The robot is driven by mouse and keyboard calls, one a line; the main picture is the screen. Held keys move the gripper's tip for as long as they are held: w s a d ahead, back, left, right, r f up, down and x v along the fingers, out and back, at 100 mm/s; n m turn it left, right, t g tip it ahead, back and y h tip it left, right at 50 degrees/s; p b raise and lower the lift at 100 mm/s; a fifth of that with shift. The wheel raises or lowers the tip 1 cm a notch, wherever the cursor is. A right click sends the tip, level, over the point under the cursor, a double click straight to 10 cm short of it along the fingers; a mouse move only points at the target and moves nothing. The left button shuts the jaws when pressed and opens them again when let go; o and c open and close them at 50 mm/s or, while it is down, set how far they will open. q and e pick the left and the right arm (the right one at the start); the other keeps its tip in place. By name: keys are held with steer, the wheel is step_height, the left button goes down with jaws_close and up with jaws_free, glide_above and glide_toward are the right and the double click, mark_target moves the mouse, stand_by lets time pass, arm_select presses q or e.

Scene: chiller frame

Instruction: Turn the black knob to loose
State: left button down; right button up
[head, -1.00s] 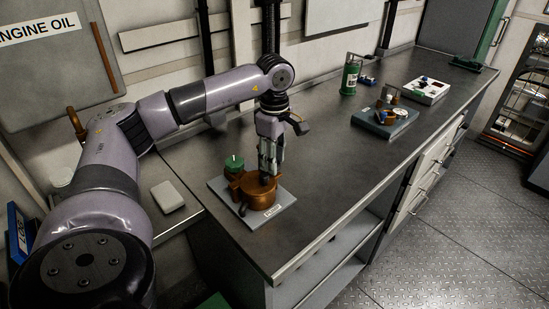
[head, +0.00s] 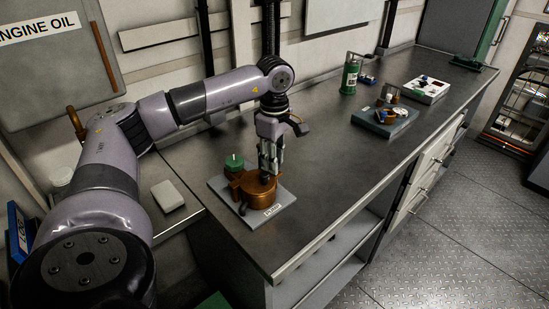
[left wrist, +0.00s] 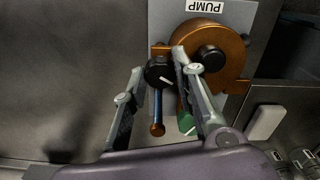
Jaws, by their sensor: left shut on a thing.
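The copper-coloured pump (head: 262,192) sits on a grey plate (head: 286,197) on the bench. In the left wrist view, a black knob with a white mark (left wrist: 158,72) lies beside the round copper body (left wrist: 228,78). My left gripper (head: 269,168) reaches down over the pump. In the left wrist view its fingers (left wrist: 159,66) are shut on this knob, one on each side. Another black round part (left wrist: 211,58) sits on the copper body. A green part (left wrist: 187,118) is partly hidden by a finger. My right gripper is not in view.
A blue rod with an orange end (left wrist: 157,115) extends between my fingers in the wrist view. A white box (head: 167,196) lies left of the pump. The bench's middle is clear.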

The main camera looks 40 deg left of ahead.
arm_select(q)
steer(key=shift+n, duration=0.3)
steer(key=n, duration=0.6)
steer(key=n+p, duration=0.1)
steer(key=n, duration=0.5)
steer(key=shift+r+n, duration=0.1)
steer(key=shift+n, duration=0.3)
steer(key=n+p, duration=0.1)
steer(key=n, duration=0.9)
steer(key=shift+p, duration=0.3)
steer(key=shift+n, duration=0.4)
steer(key=c, duration=1.6)
jaws_free()
steer(key=shift+o, duration=0.2)
